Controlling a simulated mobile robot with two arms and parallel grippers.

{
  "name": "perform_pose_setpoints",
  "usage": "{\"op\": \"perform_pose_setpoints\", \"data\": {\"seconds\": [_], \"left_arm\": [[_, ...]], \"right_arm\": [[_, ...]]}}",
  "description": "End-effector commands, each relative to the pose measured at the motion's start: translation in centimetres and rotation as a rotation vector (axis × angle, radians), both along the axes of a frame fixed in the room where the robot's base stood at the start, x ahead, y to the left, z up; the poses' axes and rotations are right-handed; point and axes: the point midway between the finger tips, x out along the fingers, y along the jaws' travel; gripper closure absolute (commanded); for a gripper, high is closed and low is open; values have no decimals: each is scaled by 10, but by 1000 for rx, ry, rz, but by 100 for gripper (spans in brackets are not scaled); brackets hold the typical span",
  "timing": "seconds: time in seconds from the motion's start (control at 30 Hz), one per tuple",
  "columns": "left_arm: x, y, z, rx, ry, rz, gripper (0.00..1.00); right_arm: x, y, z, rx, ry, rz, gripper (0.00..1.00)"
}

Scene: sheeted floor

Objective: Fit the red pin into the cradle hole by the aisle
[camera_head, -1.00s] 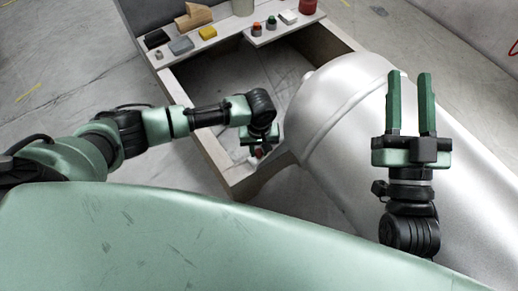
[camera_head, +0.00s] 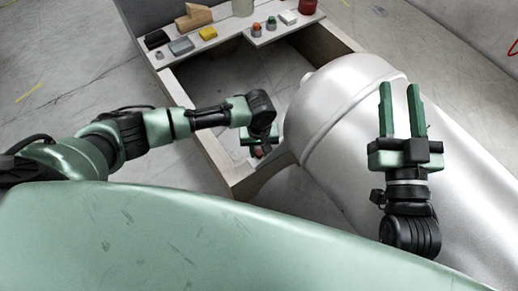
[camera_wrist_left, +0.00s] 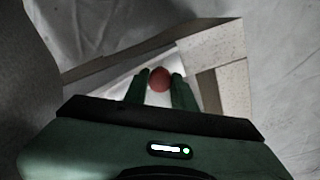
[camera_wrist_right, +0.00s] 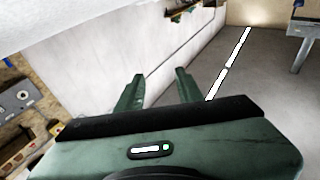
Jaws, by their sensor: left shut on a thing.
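My left gripper (camera_head: 259,148) points down over the near corner of the wooden cradle frame (camera_head: 228,160), beside the rounded end of the silver tank. It is shut on the red pin (camera_head: 259,152), whose round red top also shows between the fingers in the left wrist view (camera_wrist_left: 159,79). Beneath it there the cradle's corner (camera_wrist_left: 222,62) shows as pale boards. The hole is hidden, and I cannot tell whether the pin touches the wood. My right gripper (camera_head: 400,92) is open and empty above the tank; its spread fingers also show in the right wrist view (camera_wrist_right: 158,90).
The big silver tank (camera_head: 350,105) lies in the cradle and fills the right side. A shelf (camera_head: 222,37) at the back holds blocks, a yellow piece (camera_head: 208,33), small knobs and a red container (camera_head: 307,6). Bare floor (camera_head: 70,60) lies left.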

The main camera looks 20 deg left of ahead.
Motion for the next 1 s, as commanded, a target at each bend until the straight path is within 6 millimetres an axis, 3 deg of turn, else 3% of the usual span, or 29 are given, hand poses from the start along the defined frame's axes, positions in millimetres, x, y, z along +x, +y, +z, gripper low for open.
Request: {"op": "perform_pose_setpoints", "data": {"seconds": [1.0], "left_arm": [[0, 0, -1, 0, 0, 0, 100]], "right_arm": [[4, -2, -24, -35, 125, -7, 64]]}}
